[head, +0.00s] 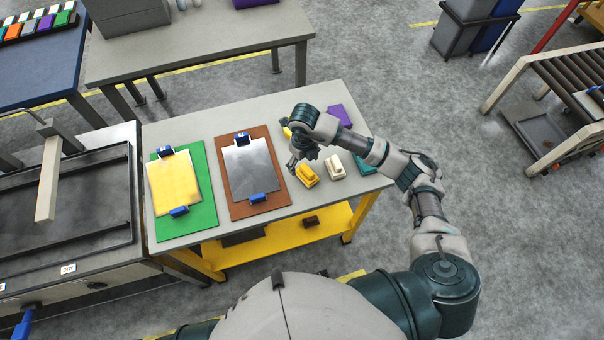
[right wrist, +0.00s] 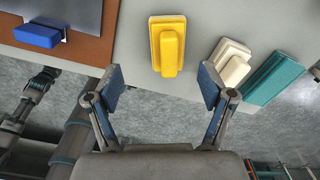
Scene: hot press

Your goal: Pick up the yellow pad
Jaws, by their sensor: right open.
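The yellow pad (head: 307,176) is a small block with a raised handle, lying near the front edge of the grey table. In the right wrist view the yellow pad (right wrist: 168,45) is ahead of the fingertips, roughly centred between them. My right gripper (right wrist: 163,85) is open and empty, its two blue-padded fingers apart. In the head view my right gripper (head: 293,161) is just above and left of the pad, partly hidden by its own wrist. My left gripper does not show clearly in either view.
A white pad (head: 335,167) and a teal pad (head: 364,165) lie right of the yellow one. A purple pad (head: 340,116) lies behind. A brown board (head: 240,212) and a green board (head: 200,217) with clamped plates lie left on the table (head: 225,112).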

